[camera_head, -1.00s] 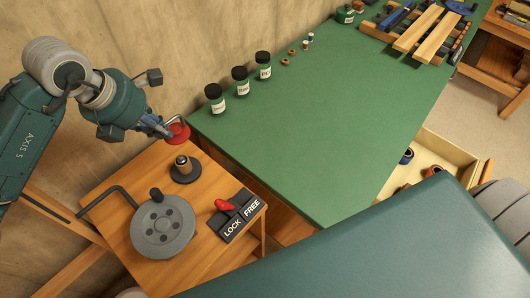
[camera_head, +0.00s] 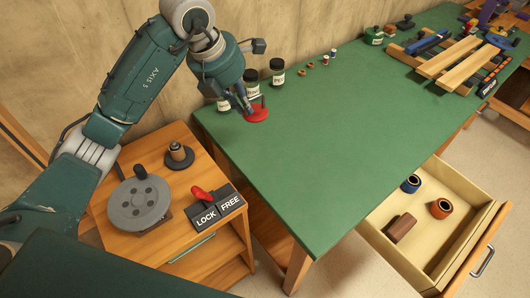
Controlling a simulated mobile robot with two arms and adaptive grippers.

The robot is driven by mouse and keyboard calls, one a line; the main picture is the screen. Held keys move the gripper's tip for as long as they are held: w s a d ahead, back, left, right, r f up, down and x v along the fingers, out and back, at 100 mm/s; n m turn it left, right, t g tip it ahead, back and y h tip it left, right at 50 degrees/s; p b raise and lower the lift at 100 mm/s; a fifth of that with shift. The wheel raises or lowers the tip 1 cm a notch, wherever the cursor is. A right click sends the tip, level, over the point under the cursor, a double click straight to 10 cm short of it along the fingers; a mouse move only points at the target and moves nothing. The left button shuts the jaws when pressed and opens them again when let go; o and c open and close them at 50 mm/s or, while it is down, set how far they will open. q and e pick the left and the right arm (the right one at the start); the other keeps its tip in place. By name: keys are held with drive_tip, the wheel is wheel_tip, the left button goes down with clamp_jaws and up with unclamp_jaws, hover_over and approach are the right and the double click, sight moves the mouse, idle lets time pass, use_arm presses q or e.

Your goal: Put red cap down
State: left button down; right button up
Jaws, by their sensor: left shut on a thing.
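The red cap (camera_head: 257,114) is a flat round red disc with a small upright handle. It is at the back left part of the green tabletop (camera_head: 330,140), in front of the jars. My left gripper (camera_head: 246,105) reaches down from above and is shut on the cap's handle. The cap is at or just above the table surface; I cannot tell whether it touches. The fingers partly hide the handle. My right gripper is not in view.
Labelled jars (camera_head: 277,72) stand behind the cap, partly hidden by my arm. A wooden side table holds a grey crank wheel (camera_head: 138,204), a spindle (camera_head: 178,156) and a LOCK/FREE lever (camera_head: 203,194). An open drawer (camera_head: 420,236) is at lower right. The table's middle is clear.

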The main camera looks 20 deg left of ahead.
use_arm(q)
wheel_tip(320, 180, down, 13)
drive_tip(key=shift+f+p, duration=0.1)
drive_tip(key=shift+p, duration=0.65)
wheel_tip(320, 180, down, 3)
drive_tip(key=shift+f+p, duration=0.15)
drive_tip(key=shift+p, duration=0.15)
drive_tip(key=shift+f, duration=0.25)
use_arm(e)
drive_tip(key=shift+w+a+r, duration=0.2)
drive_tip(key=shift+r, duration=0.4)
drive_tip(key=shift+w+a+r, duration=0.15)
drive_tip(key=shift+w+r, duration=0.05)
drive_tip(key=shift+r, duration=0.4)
use_arm(q)
drive_tip(key=shift+f, duration=0.25)
drive_tip(key=c, duration=1.8)
unclamp_jaws()
drive_tip(key=shift+r, duration=0.1)
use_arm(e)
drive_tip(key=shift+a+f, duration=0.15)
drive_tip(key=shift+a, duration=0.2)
